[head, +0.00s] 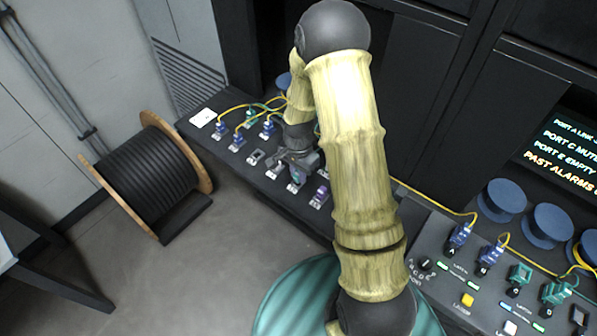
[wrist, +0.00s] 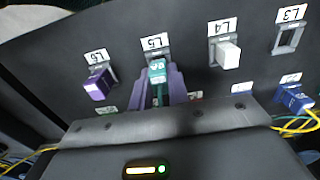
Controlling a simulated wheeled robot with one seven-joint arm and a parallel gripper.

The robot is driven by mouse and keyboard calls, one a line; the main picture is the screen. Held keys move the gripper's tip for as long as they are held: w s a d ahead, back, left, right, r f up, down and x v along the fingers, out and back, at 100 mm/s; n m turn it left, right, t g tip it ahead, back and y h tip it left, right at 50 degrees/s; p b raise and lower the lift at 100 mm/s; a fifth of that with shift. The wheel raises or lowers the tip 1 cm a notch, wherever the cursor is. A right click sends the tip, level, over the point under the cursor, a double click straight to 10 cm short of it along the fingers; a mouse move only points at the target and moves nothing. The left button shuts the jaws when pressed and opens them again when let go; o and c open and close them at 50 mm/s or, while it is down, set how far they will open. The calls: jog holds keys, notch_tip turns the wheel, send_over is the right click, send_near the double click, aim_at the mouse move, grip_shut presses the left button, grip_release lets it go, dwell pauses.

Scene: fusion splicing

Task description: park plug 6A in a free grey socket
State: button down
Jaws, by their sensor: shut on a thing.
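The teal plug (wrist: 157,70), with small upside-down white lettering that may read 6A, is at the grey socket labelled L5 (wrist: 157,46). My gripper (wrist: 158,88) has its purple fingers shut on either side of the plug. The plug lines up with L5, but I cannot tell how deep it sits. In the head view, my gripper (head: 296,172) is over the row of sockets, and my arm hides part of the bench. An empty grey socket, L3 (wrist: 289,38), is at the right in the wrist view.
Beside the teal plug, L6 holds a purple plug (wrist: 97,84) and L4 holds a white one (wrist: 229,53). A blue plug (wrist: 294,99) with yellow cable is at the right. Several blue plugs with yellow cables (head: 238,141) occupy the bench's far end. A cable reel (head: 150,170) stands left.

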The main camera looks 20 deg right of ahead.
jog(key=shift+f+b, duration=0.4)
jog(key=shift+f, duration=0.15)
dwell(0.4)
jog(key=c, duration=1.3)
grip_release()
jog(key=shift+o, duration=0.2)
jog(key=shift+r, duration=0.15)
jog(key=shift+w+r, duration=0.15)
jog(key=shift+r, duration=0.4)
notch_tip(320, 180, up, 16)
jog(key=b, duration=0.2)
